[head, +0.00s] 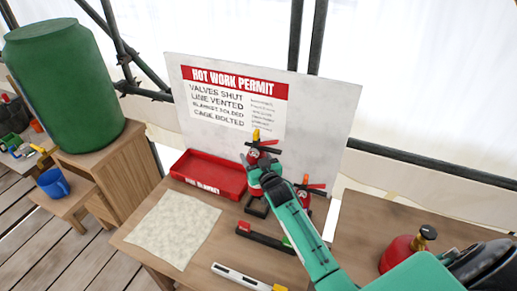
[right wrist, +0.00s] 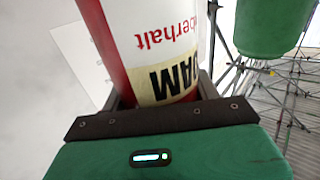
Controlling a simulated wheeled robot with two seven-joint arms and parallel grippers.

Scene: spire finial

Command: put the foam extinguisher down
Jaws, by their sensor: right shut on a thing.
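The foam extinguisher (head: 254,154), red with a yellow top, is in my right gripper (head: 259,174) in front of the white permit board. In the right wrist view the extinguisher (right wrist: 150,40) fills the space between the dark jaws, and its red and white body with a cream label reads "AM" upside down. My right gripper is shut on it. A black stand (head: 256,206) shows on the table just below the gripper; I cannot tell the height of the gap. A second extinguisher (head: 304,201) is partly hidden behind my right forearm. My left gripper is not in view.
A red tray (head: 190,176) lies left of the gripper, and a pale cloth (head: 170,230) covers the table's left front. A red and black bar (head: 262,238) and a white bar (head: 240,277) lie in front. The permit board (head: 330,100) stands behind. A red canister (head: 400,254) is at right.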

